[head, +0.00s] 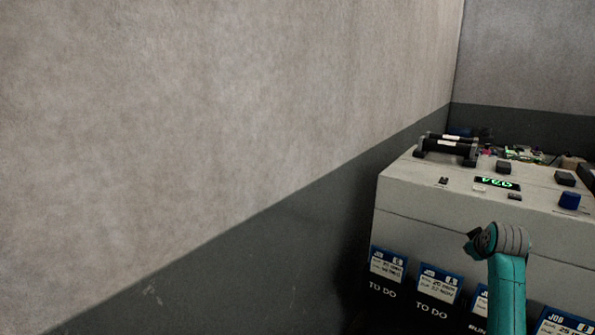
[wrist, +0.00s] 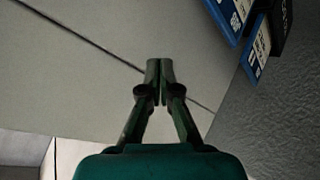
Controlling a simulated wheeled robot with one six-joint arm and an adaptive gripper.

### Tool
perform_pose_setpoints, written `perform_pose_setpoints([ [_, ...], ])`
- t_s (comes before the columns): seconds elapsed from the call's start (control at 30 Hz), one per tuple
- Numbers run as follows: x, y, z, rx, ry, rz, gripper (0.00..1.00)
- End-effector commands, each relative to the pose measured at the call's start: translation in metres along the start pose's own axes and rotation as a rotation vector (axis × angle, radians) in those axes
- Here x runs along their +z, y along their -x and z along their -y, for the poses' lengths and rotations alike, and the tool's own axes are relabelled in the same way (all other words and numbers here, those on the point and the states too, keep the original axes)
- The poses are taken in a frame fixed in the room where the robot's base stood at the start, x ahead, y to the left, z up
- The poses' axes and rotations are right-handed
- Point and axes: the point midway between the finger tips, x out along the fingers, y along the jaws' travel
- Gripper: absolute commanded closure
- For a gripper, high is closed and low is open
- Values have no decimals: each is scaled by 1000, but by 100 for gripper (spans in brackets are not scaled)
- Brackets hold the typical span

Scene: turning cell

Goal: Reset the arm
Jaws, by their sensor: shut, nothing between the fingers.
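My gripper (wrist: 160,64) is shut and empty in the wrist view, its two fingertips together in front of a pale panel with a dark seam. In the head view my teal arm rises at the lower right, in front of the grey cabinet (head: 405,205). The gripper's fingers cannot be made out clearly in the head view.
The cabinet top carries a black-handled part (head: 447,146), a green display (head: 497,184) and a blue knob (head: 569,200). Blue-edged job cards (head: 388,264) hang on its front above "TO DO" labels. A two-tone wall (head: 220,120) fills the left.

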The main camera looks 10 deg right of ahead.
Motion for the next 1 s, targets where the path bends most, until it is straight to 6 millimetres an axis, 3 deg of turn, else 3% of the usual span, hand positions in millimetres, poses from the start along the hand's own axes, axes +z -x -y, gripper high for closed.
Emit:
perform_pose_setpoints([
  [0.03,12,-8,23,-7,-5,-7,100],
  [0.2,43,-22,87,-12,-28,-44,100],
  [0.47,96,-26,180,-26,-63,-101,100],
  [0.77,159,-2,277,-48,-104,-166,100],
  [1.0,209,34,341,-70,-137,-217,100],
])
